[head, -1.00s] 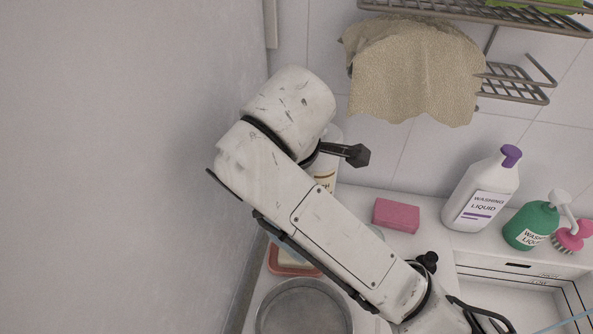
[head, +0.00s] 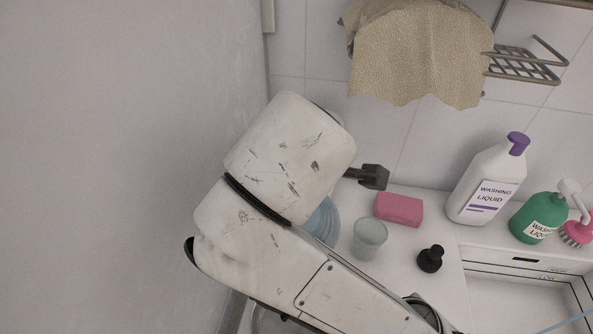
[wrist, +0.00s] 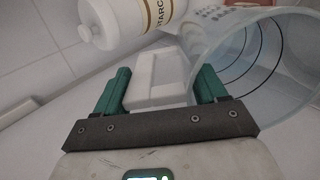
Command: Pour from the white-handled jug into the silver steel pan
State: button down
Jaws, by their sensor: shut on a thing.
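The jug, a translucent pale blue vessel (wrist: 285,75), lies at the right of the wrist view with its wide opening facing the camera. Its white handle (wrist: 157,75) is between the green fingers of my gripper (wrist: 162,88), which is shut on it. In the head view only a blue part of the jug (head: 322,222) shows beside my arm. My gripper's fingers are hidden there behind my arm. The silver steel pan (head: 266,322) shows only as a sliver at the bottom edge, mostly covered by my arm. The jug's contents cannot be made out.
A clear cup (head: 370,238), a black-topped item (head: 430,258) and a pink sponge (head: 399,209) stand right of my arm. A washing liquid bottle (head: 487,185) and green dispenser (head: 540,218) are farther right. A white starch container (wrist: 130,18) is close to my gripper. A wall is left.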

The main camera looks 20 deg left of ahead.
jog(key=shift+s+d+r+t+y+b, duration=0.3)
jog(key=shift+s+r+t+b, duration=0.25)
jog(key=shift+r+b, duration=0.2)
jog(key=shift+s+d+r+t+y+b, duration=0.3)
jog(key=shift+s+r+t+b, duration=0.15)
jog(key=shift+r+t+b, duration=0.25)
jog(key=shift+s+d+r+t+y+b, duration=0.2)
jog(key=shift+s+r+t+y+b, duration=0.1)
jog(key=shift+s+r+t+b, duration=0.4)
jog(key=shift+w+f, duration=0.1)
jog(key=shift+w, duration=0.1)
